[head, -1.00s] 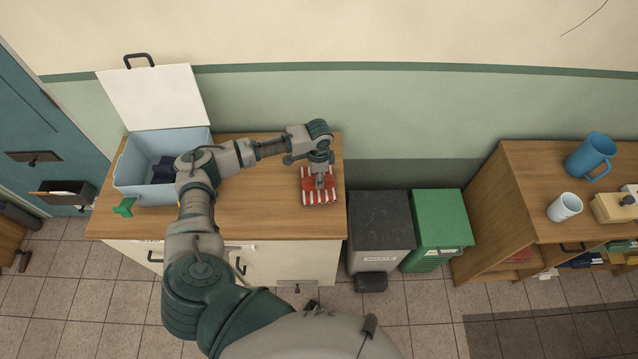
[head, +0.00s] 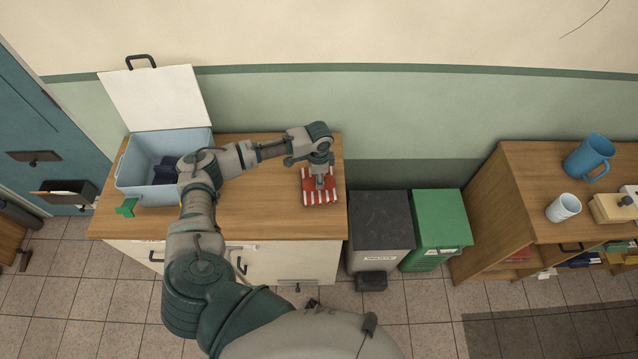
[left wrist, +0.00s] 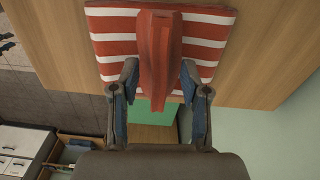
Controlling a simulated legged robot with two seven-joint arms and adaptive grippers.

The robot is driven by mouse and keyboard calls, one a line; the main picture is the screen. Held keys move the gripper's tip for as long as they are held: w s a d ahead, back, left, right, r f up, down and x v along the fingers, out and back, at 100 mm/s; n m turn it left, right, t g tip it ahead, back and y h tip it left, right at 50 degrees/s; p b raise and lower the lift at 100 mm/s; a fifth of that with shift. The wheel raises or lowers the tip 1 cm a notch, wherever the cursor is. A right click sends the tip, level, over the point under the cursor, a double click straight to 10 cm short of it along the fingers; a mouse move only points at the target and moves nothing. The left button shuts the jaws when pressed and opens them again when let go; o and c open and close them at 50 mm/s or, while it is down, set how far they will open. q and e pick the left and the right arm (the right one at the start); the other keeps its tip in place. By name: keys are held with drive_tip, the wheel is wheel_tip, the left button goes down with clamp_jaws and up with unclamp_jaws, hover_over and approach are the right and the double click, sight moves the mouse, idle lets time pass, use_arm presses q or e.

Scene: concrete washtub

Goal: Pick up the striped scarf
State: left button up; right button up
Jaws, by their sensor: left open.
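The red and white striped scarf (head: 311,194) lies folded on the wooden counter near its right end. In the left wrist view the scarf (left wrist: 108,42) has a raised plain red fold (left wrist: 158,50) along its middle. My left gripper (head: 320,189) is over the scarf, pointing down. In the left wrist view the open left gripper (left wrist: 159,75) has one finger on each side of the red fold, with visible gaps. The gripper hides part of the scarf in the head view. My right gripper is not in view.
A light blue bin (head: 140,180) with its lid up and dark cloth inside stands on the counter (head: 250,215) at left. A green object (head: 126,207) lies by it. Grey (head: 383,222) and green (head: 443,222) waste bins stand right of the counter. A shelf (head: 480,215) is farther right.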

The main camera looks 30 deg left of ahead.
use_arm(q)
drive_tip(key=shift+c, duration=0.3)
drive_tip(key=shift+a, duration=0.15)
drive_tip(key=c, duration=0.8)
clamp_jaws()
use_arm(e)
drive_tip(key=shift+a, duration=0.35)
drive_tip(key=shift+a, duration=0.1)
